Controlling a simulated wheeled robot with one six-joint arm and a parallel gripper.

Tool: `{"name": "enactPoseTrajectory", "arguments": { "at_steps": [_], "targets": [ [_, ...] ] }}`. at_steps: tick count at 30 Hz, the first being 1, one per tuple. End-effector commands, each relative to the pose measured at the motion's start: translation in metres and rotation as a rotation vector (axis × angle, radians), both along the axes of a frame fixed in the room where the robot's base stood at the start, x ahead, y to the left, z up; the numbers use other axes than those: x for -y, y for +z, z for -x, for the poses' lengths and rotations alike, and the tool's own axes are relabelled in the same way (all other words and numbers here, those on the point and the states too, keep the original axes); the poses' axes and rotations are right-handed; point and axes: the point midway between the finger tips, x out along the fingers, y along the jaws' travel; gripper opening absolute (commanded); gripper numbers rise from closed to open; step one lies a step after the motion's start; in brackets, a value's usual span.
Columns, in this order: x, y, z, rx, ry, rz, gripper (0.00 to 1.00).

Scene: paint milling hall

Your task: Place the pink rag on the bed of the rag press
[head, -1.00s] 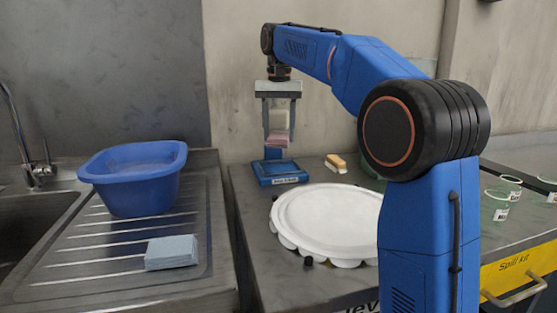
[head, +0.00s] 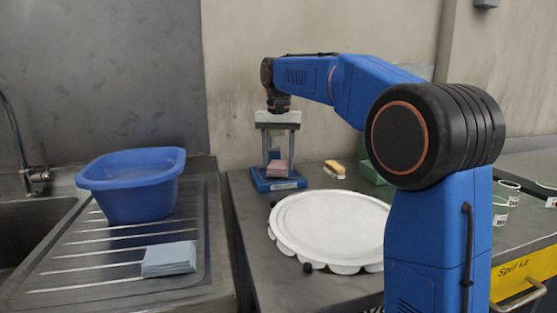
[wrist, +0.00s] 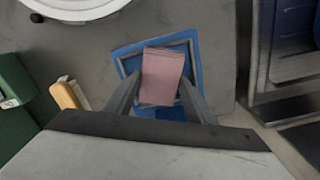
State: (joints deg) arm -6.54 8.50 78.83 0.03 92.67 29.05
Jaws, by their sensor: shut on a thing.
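The pink rag (head: 278,168) is a folded pad between the fingers of my gripper (head: 279,157), which is shut on it. In the wrist view the rag (wrist: 161,78) lies between the two grey fingers (wrist: 160,96). The rag press is blue, with a low square bed (head: 275,185) on the counter beyond the white round lid. The rag is over the bed and very low; I cannot tell whether it touches. In the wrist view the bed's blue rim (wrist: 127,65) shows around the rag, whose body hides much of the bed.
The white round lid (head: 330,228) lies in front of the press. A wood-backed brush (head: 335,168) and a green object (head: 372,173) are to its right. At left, a blue basin (head: 130,190) and a pale blue folded cloth (head: 169,259) sit on the drainboard.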

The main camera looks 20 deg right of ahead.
Motion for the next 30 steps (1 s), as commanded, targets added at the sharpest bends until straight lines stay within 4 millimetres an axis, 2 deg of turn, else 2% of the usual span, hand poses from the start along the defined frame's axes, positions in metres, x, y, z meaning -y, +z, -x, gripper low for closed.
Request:
{"name": "enactPoseTrajectory", "arguments": {
  "at_steps": [1,2,3,4,15,30],
  "targets": [
    [0.0,-0.001,0.0,0.0,0.0,0.0,0.24],
    [0.0,-0.001,0.0,0.0,0.0,0.0,0.56],
    [0.0,-0.001,0.0,0.0,0.0,0.0,0.66],
    [0.0,-0.001,0.0,0.0,0.0,0.0,0.68],
    [0.0,0.004,0.0,0.001,0.0,-0.001,0.68],
    [0.0,0.07,-0.001,0.001,0.0,-0.001,0.68]
  ]
}}
